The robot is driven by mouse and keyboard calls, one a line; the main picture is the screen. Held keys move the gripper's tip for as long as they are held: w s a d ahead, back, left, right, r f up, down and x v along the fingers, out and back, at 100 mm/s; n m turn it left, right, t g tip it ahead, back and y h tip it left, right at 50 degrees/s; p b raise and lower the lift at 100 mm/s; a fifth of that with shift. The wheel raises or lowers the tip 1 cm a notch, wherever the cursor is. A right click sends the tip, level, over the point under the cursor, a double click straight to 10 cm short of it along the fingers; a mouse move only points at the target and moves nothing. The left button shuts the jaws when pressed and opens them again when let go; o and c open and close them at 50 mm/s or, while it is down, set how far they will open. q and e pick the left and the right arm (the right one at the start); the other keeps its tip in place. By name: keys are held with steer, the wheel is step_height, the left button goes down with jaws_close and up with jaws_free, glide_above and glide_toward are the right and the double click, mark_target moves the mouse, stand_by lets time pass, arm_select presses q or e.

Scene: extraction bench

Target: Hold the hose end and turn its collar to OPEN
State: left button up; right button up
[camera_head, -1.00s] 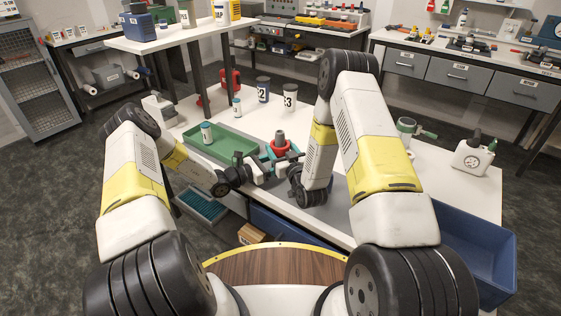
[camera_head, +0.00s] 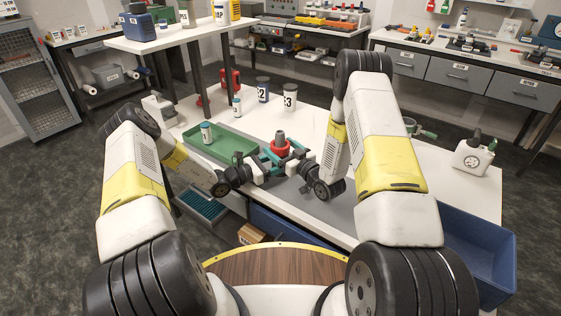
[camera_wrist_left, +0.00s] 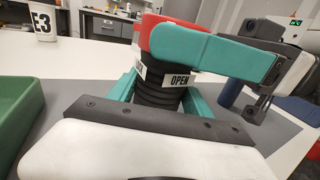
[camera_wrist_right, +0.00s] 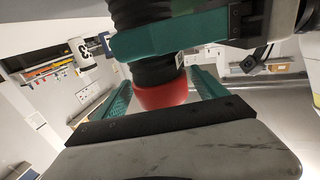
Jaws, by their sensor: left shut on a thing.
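The hose end stands upright over the bench, with a red collar (camera_head: 280,148) and a grey tip (camera_head: 281,135). In the left wrist view its black ribbed body (camera_wrist_left: 157,92) is between the teal fingers of my left gripper (camera_head: 262,165), which is shut on it. An OPEN label (camera_wrist_left: 179,80) sits just under the red collar (camera_wrist_left: 160,35), with a second label partly hidden to its left. My right gripper (camera_head: 294,158) reaches in from the right. In the right wrist view its fingers stand either side of the red collar (camera_wrist_right: 162,95), with gaps showing.
A green tray (camera_head: 222,147) with a small bottle (camera_head: 207,132) lies left of the hose end. Cups marked E2 (camera_head: 262,90) and E3 (camera_head: 290,97) stand behind. A white jug (camera_head: 473,155) is at the right. The grey mat in front is partly clear.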

steer(key=v, duration=0.9)
stand_by(0.4)
